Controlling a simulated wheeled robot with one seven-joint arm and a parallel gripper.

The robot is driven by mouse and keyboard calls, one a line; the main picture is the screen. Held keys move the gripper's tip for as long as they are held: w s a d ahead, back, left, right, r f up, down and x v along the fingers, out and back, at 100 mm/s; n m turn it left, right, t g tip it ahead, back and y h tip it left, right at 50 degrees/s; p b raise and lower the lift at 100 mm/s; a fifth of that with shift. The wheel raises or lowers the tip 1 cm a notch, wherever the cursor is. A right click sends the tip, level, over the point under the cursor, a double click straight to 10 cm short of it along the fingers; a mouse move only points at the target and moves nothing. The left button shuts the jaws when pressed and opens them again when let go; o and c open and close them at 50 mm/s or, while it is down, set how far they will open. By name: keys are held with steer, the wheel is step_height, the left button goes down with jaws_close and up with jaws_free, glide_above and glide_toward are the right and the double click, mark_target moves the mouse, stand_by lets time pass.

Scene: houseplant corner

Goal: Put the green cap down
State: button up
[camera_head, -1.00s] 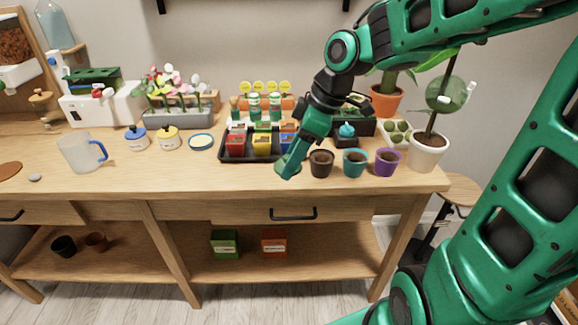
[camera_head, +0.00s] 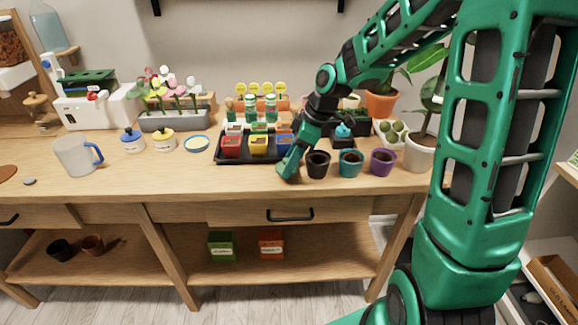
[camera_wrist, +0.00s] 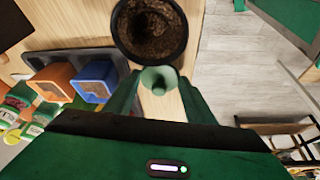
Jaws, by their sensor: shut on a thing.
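The green cap (camera_wrist: 158,80) shows in the wrist view as a pale green, round piece with a small opening. It sits between the two fingers of my gripper (camera_wrist: 156,92), which is shut on it. In the head view my gripper (camera_head: 289,169) points down at the table's front part, just left of the dark pot (camera_head: 318,164) and right of the black tray. There the cap cannot be told apart from the green fingers. Whether the cap touches the table is not clear. The dark pot, filled with soil, is close to the fingers in the wrist view (camera_wrist: 150,28).
The black tray (camera_head: 222,158) holds small coloured pots to the left. A teal pot (camera_head: 350,163) and a purple pot (camera_head: 383,162) stand to the right. The wooden table (camera_head: 190,178) is clear at front left; its front edge is close to my gripper.

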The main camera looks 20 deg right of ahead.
steer(key=shift+f, duration=0.85)
steer(key=o, duration=0.7)
steer(key=shift+f, duration=0.1)
steer(key=v, duration=1.2)
steer(key=s+d+f+m+h, duration=0.1)
steer(key=s+d+m, duration=0.3)
steer(key=s, duration=0.5)
steer(key=s+d+f+m+g+h, duration=0.1)
steer(key=s+d+m, duration=0.3)
steer(key=s+m, duration=0.4)
steer(key=s+d+f+m+g+h, duration=0.1)
steer(key=s+d+m, duration=0.3)
steer(key=s, duration=0.7)
steer(key=shift+s+d+f+m+h, duration=0.1)
steer(key=shift+s+m+h, duration=0.1)
steer(key=shift+m, duration=0.45)
steer(key=shift+s+f+m+h, duration=0.1)
steer(key=shift+s+m+h, duration=0.1)
steer(key=shift+m, duration=0.45)
